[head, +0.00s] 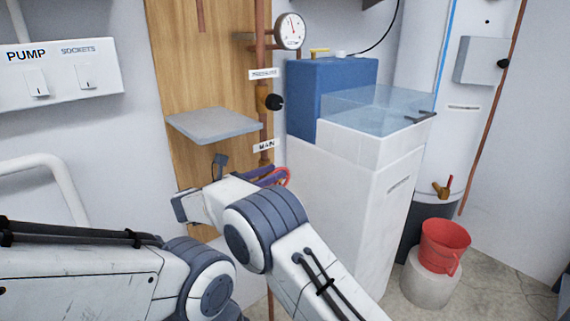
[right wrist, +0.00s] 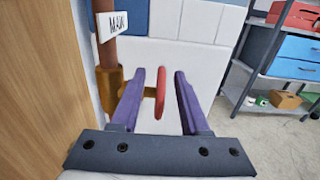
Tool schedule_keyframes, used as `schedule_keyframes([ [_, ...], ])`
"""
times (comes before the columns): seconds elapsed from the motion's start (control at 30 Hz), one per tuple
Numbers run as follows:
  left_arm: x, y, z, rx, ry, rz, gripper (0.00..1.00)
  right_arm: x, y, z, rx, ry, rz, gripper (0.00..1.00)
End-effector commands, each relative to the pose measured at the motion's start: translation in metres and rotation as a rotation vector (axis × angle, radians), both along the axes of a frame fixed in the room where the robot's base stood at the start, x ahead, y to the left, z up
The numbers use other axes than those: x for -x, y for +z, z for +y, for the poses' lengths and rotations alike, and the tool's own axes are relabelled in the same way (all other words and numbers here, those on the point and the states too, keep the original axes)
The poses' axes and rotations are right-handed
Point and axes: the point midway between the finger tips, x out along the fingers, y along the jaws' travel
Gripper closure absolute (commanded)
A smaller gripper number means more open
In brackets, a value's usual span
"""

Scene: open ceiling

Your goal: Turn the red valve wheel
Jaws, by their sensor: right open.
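The red valve wheel (right wrist: 161,92) shows edge-on in the right wrist view, on a brass stem from the brass valve body (right wrist: 107,84) on the copper pipe. My right gripper (right wrist: 160,74) is open, with one purple finger on each side of the wheel. Gaps show between the wheel and both fingers. In the head view the red wheel (head: 286,175) is partly hidden behind the fingers of my right gripper (head: 270,176), just under the MAIN label (head: 265,146). My left arm comes in from the left, but its gripper is not in view.
A grey shelf (head: 214,125) juts from the wooden board, above and left of the right gripper. A white cabinet with a clear tank (head: 372,108) stands close on the right. A pressure gauge (head: 289,30) sits higher on the pipe. A red bucket (head: 444,246) stands at far right.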

Motion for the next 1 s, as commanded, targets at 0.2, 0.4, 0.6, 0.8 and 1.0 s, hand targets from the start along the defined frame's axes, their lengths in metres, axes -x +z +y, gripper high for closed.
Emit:
schedule_keyframes([
  [0.2,0.000,0.004,0.000,0.000,0.000,0.000,0.55,-0.002,0.000,-0.009,0.000,-0.001,0.000,0.55],
  [0.4,0.000,0.003,0.000,0.000,0.000,0.000,0.55,-0.002,0.000,-0.012,0.000,-0.005,0.000,0.63],
  [0.6,0.000,0.003,0.000,0.000,0.000,0.000,0.55,-0.002,0.000,-0.012,0.001,-0.005,0.001,1.00],
  [0.8,0.000,-0.004,0.000,0.000,0.000,0.000,0.55,-0.003,0.001,-0.013,-0.063,-0.008,0.040,1.00],
  [1.0,0.000,-0.004,0.000,0.000,0.000,0.000,0.55,-0.006,0.003,-0.016,-0.184,-0.007,0.133,1.00],
])
